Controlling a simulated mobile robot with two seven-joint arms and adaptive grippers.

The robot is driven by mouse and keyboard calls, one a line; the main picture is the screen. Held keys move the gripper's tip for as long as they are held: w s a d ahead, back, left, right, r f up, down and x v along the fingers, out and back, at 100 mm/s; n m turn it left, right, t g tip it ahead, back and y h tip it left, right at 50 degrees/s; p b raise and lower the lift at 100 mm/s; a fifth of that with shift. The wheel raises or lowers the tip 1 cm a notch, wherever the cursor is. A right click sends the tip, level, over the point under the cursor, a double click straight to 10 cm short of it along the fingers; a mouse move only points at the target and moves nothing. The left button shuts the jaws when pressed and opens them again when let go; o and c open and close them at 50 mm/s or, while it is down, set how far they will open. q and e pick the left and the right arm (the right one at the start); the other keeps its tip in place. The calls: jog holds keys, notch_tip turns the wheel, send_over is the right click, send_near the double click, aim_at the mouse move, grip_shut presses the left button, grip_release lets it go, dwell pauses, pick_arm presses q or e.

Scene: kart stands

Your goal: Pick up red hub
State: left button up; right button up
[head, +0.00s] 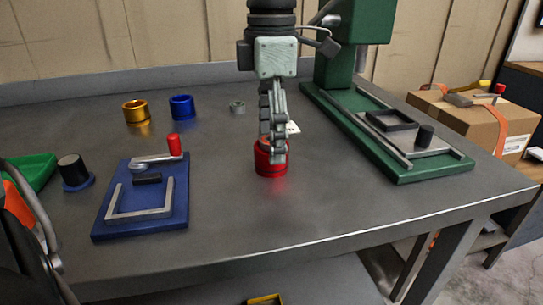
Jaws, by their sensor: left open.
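The red hub (266,167) is a short, shiny red cylinder standing upright on the grey workbench, near the middle of the head view. My left gripper (273,150) points straight down over it and is open. Its fingers reach down to the hub's top, and one finger overlaps the hub's front side in the picture. Seen nearly edge-on, the fingers hide part of the hub's upper rim, and I cannot tell whether they touch it. My right gripper is not in view.
A blue fixture (175,208) with a red-handled lever stands at left front. A green press (440,170) stands at right. The bench front (330,215) is clear.

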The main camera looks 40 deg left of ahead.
pick_arm(q)
jog(key=shift+f, duration=1.25)
jog(key=c, duration=1.3)
jog(key=shift+c, duration=1.3)
jog(key=shift+w+r, duration=0.1)
jog(key=shift+r, duration=0.1)
